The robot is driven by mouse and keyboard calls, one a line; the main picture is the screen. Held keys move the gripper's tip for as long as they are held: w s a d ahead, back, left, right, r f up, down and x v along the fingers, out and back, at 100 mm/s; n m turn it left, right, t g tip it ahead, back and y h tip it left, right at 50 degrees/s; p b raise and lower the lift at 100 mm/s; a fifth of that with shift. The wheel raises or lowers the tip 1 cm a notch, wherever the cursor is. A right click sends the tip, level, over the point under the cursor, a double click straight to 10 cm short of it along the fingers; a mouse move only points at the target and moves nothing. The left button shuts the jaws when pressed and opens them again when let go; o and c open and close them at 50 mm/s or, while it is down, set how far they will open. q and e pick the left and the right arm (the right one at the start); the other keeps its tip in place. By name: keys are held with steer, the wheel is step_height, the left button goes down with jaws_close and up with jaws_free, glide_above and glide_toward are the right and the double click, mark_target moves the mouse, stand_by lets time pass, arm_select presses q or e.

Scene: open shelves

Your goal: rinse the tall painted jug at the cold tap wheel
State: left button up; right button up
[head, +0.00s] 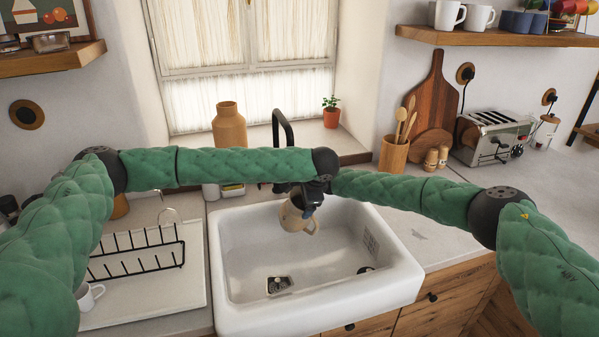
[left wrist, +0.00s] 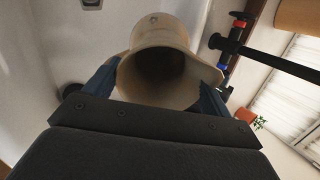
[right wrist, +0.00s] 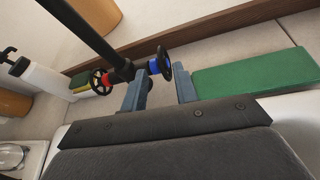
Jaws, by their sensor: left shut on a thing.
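The beige jug (head: 298,214) hangs over the sink in the head view, tilted, its handle at the right. My left gripper (head: 304,204) is shut on it. In the left wrist view the jug's wide mouth (left wrist: 163,75) faces the camera, with a finger on either side; its inside is dark. The black tap (head: 282,125) stands behind the sink. In the right wrist view its blue-marked wheel (right wrist: 165,63) lies between the tips of my open right gripper (right wrist: 161,78); contact is unclear. The red-marked wheel (right wrist: 101,82) is farther left. I see no water.
The white sink (head: 235,290) is otherwise empty. A black dish rack (head: 135,252) and a white mug (head: 88,296) are at its left. A green block (right wrist: 255,70) lies beside my right gripper. A utensil pot (head: 393,153) and toaster (head: 493,138) stand at right.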

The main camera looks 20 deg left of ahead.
steer(key=shift+x, duration=2.9)
steer(key=shift+c, duration=0.2)
jaws_close()
